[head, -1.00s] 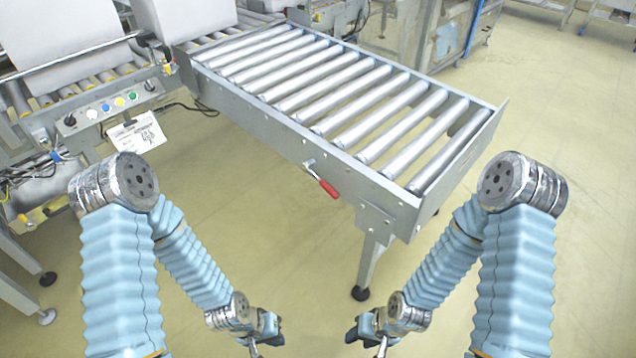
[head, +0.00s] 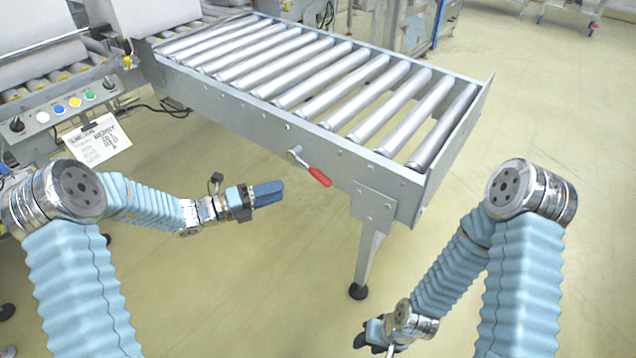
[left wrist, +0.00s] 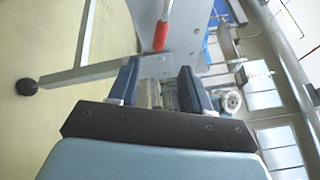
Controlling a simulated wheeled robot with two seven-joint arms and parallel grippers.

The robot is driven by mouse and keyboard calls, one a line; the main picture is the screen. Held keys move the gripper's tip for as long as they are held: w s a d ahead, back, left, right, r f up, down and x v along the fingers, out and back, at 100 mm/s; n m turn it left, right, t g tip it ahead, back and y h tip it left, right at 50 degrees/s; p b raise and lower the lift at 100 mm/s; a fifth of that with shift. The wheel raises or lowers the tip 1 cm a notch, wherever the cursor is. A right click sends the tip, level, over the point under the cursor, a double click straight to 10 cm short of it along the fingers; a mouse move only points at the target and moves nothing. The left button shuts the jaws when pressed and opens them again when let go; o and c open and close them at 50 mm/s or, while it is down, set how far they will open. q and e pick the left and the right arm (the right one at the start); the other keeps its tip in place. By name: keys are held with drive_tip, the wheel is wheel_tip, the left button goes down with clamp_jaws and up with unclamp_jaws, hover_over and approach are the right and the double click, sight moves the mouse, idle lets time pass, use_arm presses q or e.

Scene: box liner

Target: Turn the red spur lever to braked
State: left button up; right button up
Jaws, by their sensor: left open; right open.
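The red spur lever (head: 319,177) is mounted on the near side rail of the roller conveyor (head: 270,125). Its red grip slants down and to the right from a metal pivot. My left gripper (head: 281,192) is left of the lever and a little lower in the head view, apart from it. In the left wrist view the lever's red grip (left wrist: 160,36) lies beyond my open left fingers (left wrist: 158,75), with nothing between them. My right gripper (head: 358,341) is low near the bottom edge, far from the lever; its fingers are small in view.
A conveyor leg (head: 368,255) with a black foot stands below and right of the lever. A control panel with coloured buttons (head: 74,101) and a white label card (head: 97,139) are at the left. The floor in front of the rail is clear.

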use_arm(q)
drive_tip(key=x, duration=1.1)
drive_tip(key=shift+d, duration=0.4)
drive_tip(key=shift+w, duration=0.1)
clamp_jaws()
